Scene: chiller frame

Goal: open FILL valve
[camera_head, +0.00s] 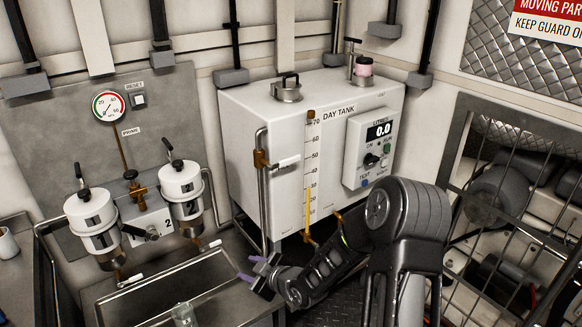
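No FILL label is readable in the head view. A valve with a brass body and a white lever (287,162) sits on the vertical pipe at the left side of the white day tank (262,115). Its lever points out to the right, nearly level. My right gripper (248,268) is below the tank and lower left of this valve, clear of it. Its purple fingertips are apart, with nothing seen between them. My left gripper is out of view.
A yellow sight gauge (308,195) and a control box (369,146) reading 0.0 are on the tank front. Two white filter canisters (93,228) and a gauge (108,106) are at left. A metal trough (165,290) lies below; a wire cage (520,215) stands right.

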